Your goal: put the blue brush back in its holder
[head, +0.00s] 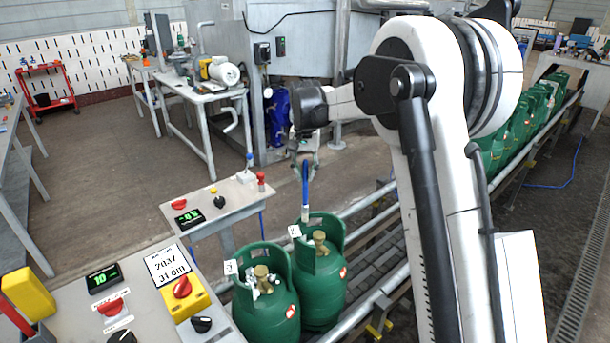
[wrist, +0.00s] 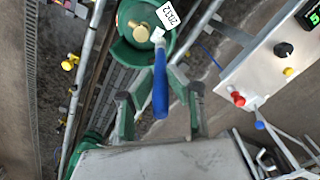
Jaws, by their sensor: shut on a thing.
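The blue brush (head: 305,186) hangs roughly upright in my gripper (head: 304,168), with its pale end down, near the rear green gas cylinder (head: 320,285). In the wrist view the blue handle (wrist: 160,88) shows between the fingers of my gripper (wrist: 159,95). Its far end overlaps the cylinder's collar; I cannot tell whether it touches. A small white block (head: 246,177) with a blue-topped piece stands at the back of the small control panel (head: 225,206). It may be the holder, but I cannot tell.
A second green cylinder (head: 266,302) stands in front. The conveyor rail (head: 365,205) runs beside them, with more cylinders (head: 515,130) at the right. A red knob (head: 261,181) stands close to the white block. A front console (head: 135,310) carries a label and yellow boxes.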

